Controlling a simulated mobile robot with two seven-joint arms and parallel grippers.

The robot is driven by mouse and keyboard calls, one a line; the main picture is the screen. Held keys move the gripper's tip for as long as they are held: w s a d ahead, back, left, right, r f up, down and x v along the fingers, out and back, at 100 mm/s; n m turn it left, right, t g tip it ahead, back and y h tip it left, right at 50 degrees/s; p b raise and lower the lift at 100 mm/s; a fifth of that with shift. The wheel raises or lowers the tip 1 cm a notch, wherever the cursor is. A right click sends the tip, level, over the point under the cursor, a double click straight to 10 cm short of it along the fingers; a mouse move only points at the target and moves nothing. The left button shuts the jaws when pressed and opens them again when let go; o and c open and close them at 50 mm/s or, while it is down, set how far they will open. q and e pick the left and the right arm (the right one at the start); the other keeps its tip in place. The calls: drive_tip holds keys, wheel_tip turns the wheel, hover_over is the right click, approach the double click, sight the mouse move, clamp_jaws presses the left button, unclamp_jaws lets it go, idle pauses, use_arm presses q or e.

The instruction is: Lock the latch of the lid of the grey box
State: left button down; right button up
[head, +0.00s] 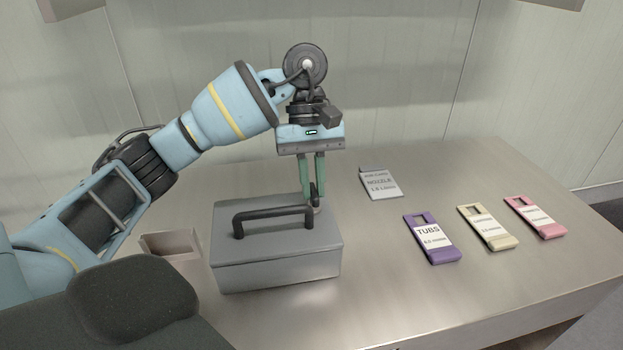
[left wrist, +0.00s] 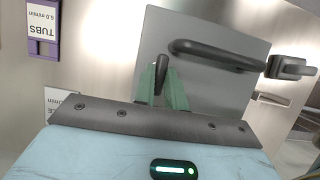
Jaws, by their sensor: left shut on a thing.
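The grey box (head: 275,272) stands on the metal table with its lid (head: 262,243) down. A black bar handle (head: 270,214) is on the lid, and it also shows in the left wrist view (left wrist: 215,52). My left gripper (head: 312,192) comes from above at the lid's far right corner, its green fingers pointing down. The fingers are shut on a small dark upright latch lever (left wrist: 162,72), seen between the fingertips in the left wrist view. The fingers partly hide the latch, so its exact position is hard to tell. My right gripper is not in view.
An open metal container (head: 168,243) stands left of the box. A grey tag (head: 380,183), a purple TUBS tag (head: 432,240), a cream tag (head: 487,228) and a pink tag (head: 535,217) lie to the right. A wall runs behind the table. The front right tabletop is clear.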

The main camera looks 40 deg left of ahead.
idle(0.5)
use_arm(q)
drive_tip(key=c, duration=1.4)
unclamp_jaws()
drive_tip(key=shift+c, duration=0.2)
drive_tip(key=p+v, duration=0.1)
drive_tip(key=v, duration=0.6)
drive_tip(key=shift+w+r+p, duration=0.15)
drive_tip(key=shift+r+p, duration=0.2)
